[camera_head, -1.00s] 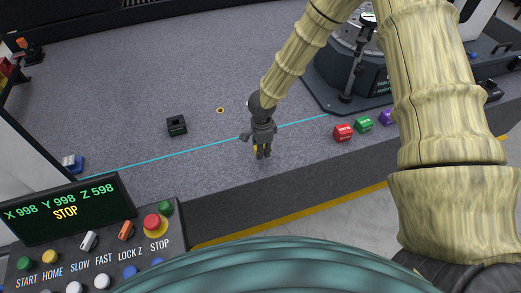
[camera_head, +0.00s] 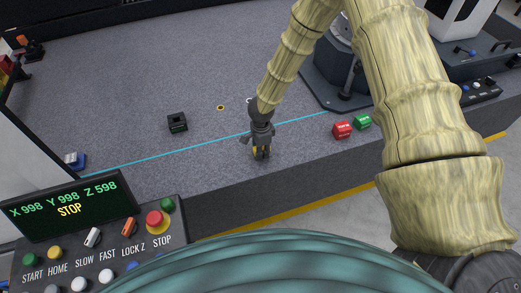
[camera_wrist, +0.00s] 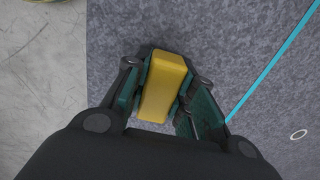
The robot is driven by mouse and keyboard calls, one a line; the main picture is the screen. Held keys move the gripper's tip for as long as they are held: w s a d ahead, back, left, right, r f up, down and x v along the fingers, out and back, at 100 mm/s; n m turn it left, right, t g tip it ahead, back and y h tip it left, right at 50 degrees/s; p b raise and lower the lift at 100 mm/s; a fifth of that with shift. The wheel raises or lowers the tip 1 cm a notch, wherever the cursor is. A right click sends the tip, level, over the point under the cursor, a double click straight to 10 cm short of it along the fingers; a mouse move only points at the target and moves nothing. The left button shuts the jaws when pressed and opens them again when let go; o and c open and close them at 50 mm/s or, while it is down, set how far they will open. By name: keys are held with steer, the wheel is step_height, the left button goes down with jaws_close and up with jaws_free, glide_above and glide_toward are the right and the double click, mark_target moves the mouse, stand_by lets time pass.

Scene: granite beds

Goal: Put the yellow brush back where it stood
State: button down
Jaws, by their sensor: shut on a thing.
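The yellow brush (camera_wrist: 163,88) is between the two fingers of my gripper (camera_wrist: 165,95) in the wrist view, seen from above as a yellow block. My gripper is shut on it. In the head view my gripper (camera_head: 261,150) is near the front edge of the granite bed (camera_head: 120,75), and a bit of yellow shows between its fingers. I cannot tell whether the brush touches the granite. Two small rings lie flat on the granite, a yellow ring (camera_head: 220,107) and a pale ring (camera_head: 249,100) partly by my arm. The pale ring also shows in the wrist view (camera_wrist: 298,135).
A black open block (camera_head: 177,122) stands left of my gripper. A red block (camera_head: 342,130) and a green block (camera_head: 362,121) stand to the right. A cyan line (camera_head: 200,148) crosses the granite. A control panel (camera_head: 100,245) is at front left.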

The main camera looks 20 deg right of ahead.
steer(key=c, duration=1.2)
jaws_free()
step_height(320, 180, up, 12)
steer(key=b, duration=0.2)
steer(key=shift+r+b, duration=0.1)
steer(key=shift+b, duration=0.2)
